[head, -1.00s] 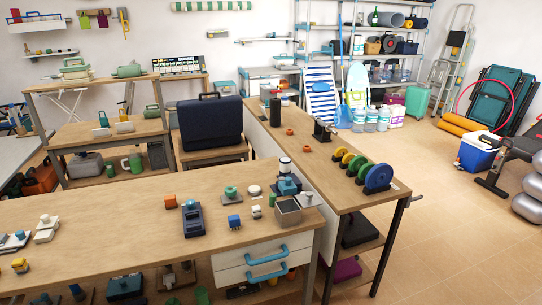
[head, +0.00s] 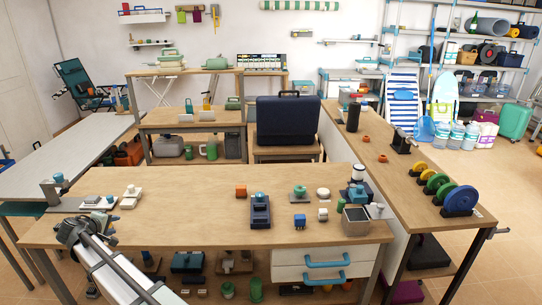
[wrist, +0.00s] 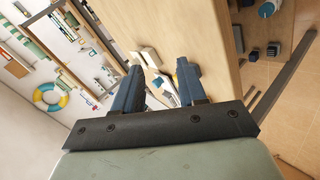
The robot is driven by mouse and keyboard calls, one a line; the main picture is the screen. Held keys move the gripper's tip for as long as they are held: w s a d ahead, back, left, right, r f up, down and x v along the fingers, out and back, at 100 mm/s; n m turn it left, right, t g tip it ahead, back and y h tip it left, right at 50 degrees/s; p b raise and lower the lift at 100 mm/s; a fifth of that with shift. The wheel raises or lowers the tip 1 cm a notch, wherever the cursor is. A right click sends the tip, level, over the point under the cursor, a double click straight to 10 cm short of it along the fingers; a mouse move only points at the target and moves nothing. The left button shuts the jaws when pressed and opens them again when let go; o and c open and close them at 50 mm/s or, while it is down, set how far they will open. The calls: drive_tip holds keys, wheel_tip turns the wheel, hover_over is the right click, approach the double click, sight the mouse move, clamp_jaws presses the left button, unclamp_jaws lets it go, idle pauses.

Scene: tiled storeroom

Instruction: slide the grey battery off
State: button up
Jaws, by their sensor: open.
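I cannot clearly pick out a grey battery. A dark blue device (head: 260,212) with a lighter blue top stands upright on the front wooden bench (head: 190,228), near its middle. A blue and dark unit (head: 357,190) stands towards the bench's right end, behind a grey open box (head: 356,222). My arm reaches in from the lower left of the head view. My gripper (wrist: 158,88) shows in the wrist view with its two blue-grey fingers apart and nothing between them. It is near the bench's left end, apart from these devices.
White-based items (head: 131,196) lie at the bench's left end, close to my arm. The front middle of the bench is clear.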

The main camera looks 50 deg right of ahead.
drive_tip(key=w+d+r+m, duration=0.2)
drive_tip(key=w+d+r, duration=0.1)
drive_tip(key=d+r, duration=0.2)
drive_tip(key=s+d+r+m+g, duration=0.1)
drive_tip(key=s+d+m+g, duration=0.2)
drive_tip(key=d, duration=1)
drive_tip(key=s+d+m+g, duration=0.1)
drive_tip(key=s+d+m, duration=0.35)
drive_tip(key=d, duration=0.85)
drive_tip(key=s+d+r+m+g, duration=0.15)
drive_tip(key=d+m, duration=0.35)
drive_tip(key=d, duration=0.9)
drive_tip(key=m+g+y, duration=0.4)
drive_tip(key=m, duration=1.2)
approach(353, 185)
drive_tip(key=x, duration=0.8)
drive_tip(key=shift+d+f, duration=0.2)
drive_tip(key=shift+f, duration=0.05)
drive_tip(key=shift+c, duration=0.4)
